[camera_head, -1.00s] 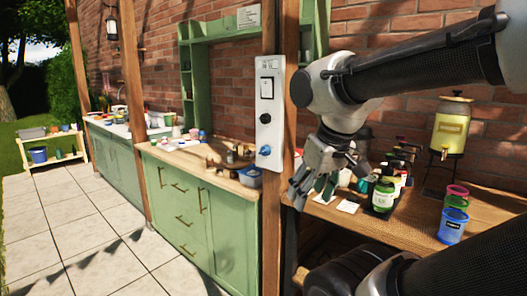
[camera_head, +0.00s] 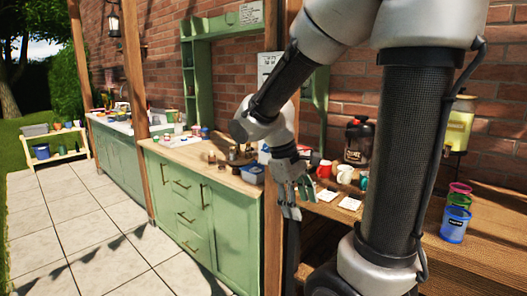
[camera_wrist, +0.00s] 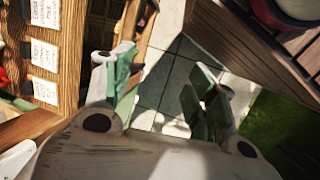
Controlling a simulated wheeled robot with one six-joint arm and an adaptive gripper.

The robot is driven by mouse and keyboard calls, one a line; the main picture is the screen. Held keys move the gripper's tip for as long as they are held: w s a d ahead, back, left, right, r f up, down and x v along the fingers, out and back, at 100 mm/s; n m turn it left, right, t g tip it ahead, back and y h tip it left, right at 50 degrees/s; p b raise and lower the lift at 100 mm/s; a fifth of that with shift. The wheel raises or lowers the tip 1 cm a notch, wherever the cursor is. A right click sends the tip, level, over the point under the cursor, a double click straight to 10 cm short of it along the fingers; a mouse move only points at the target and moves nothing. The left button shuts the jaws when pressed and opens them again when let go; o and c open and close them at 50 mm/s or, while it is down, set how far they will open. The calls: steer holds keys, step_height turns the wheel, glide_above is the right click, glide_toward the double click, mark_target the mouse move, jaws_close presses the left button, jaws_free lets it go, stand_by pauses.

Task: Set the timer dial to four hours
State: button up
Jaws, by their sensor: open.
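The white control panel (camera_head: 269,62) on the wooden post shows only by its top edge and printed label in the head view. My arm hides the rest, including its switch and dials, so I cannot see where the timer dial points. My gripper (camera_head: 291,210) hangs fingers down in front of the post, beside the wooden counter with the cups. In the wrist view my gripper (camera_wrist: 160,98) is open, with its green-padded fingers apart and only paving between them. The panel does not show in the wrist view.
A green cabinet (camera_head: 212,225) stands left of the post. The right counter holds a black dispenser (camera_head: 358,140), mugs (camera_head: 344,174), white cards (camera_head: 350,203), coloured cups (camera_head: 455,222) and a yellow drink dispenser (camera_head: 461,122). Open paving (camera_head: 95,225) lies at the left.

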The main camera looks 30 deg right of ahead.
steer(key=w+d+f+n+g+h, duration=0.1)
steer(key=w+d+f+n+h, duration=0.25)
steer(key=w+n+h, duration=0.45)
steer(key=n+t+h, duration=0.6)
steer(key=n+t, duration=0.3)
steer(key=n, duration=0.1)
glide_toward(264, 150)
steer(key=x, duration=1)
steer(key=shift+a, duration=0.1)
steer(key=shift+c, duration=0.2)
steer(key=c, duration=1)
